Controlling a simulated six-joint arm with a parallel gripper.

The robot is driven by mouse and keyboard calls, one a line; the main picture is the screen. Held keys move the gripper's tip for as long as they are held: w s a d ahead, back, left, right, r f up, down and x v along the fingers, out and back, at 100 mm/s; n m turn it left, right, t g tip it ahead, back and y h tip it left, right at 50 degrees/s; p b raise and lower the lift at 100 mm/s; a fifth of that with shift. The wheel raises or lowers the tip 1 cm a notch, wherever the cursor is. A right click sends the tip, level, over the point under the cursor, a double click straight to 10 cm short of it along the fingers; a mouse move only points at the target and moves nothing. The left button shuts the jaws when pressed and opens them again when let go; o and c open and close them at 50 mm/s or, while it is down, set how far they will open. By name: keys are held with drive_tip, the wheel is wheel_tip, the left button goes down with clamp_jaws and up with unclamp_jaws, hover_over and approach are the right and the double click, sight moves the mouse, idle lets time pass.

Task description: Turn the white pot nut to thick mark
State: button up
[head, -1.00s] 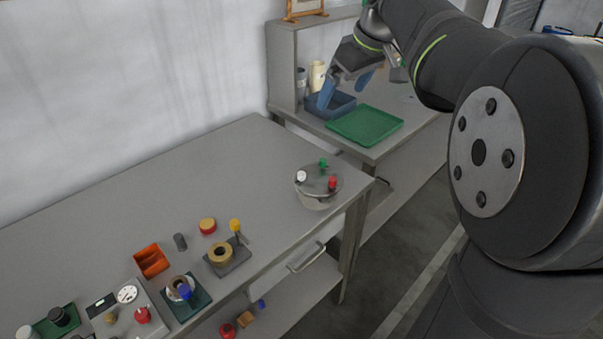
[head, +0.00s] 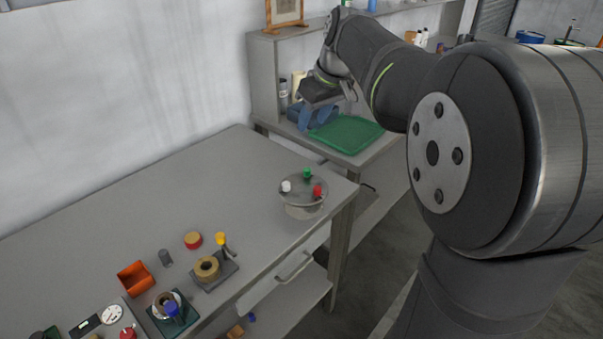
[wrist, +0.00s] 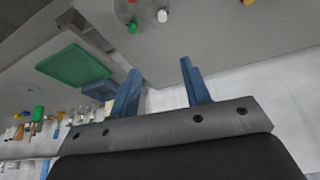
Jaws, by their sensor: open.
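The white pot nut (head: 286,186) sits at the left of the lid of a grey round pot (head: 304,211), near the right end of the workbench. A green nut (head: 307,174) and a red nut (head: 317,190) are on the same lid. I cannot make out a thick mark. My gripper (head: 312,116) has blue fingers, open with nothing between them. It is beyond the pot, in front of the green tray in the head view, apart from the nut. In the wrist view the white nut (wrist: 162,16) is at the top, beyond the spread fingertips (wrist: 160,68).
A green tray (head: 347,134) lies on the second bench behind the pot.

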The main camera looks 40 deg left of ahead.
drive_tip(key=m, duration=0.2)
approach(286, 184)
drive_tip(key=shift+t, duration=0.3)
drive_tip(key=x, duration=0.8)
drive_tip(key=shift+s+a+f, duration=0.15)
drive_tip(key=shift+f, duration=0.1)
clamp_jaws()
drive_tip(key=m+t, duration=0.1)
drive_tip(key=m, duration=0.2)
drive_tip(key=m+t+h, duration=0.1)
drive_tip(key=m, duration=0.1)
drive_tip(key=shift+s+a+m, duration=0.1)
drive_tip(key=shift+s+m, duration=0.05)
drive_tip(key=shift+m, duration=0.25)
drive_tip(key=m+h, duration=0.1)
drive_tip(key=m, duration=0.1)
drive_tip(key=m+t+h, duration=0.1)
drive_tip(key=m, duration=0.2)
drive_tip(key=shift+a, duration=0.1)
drive_tip(key=shift+m, duration=0.4)
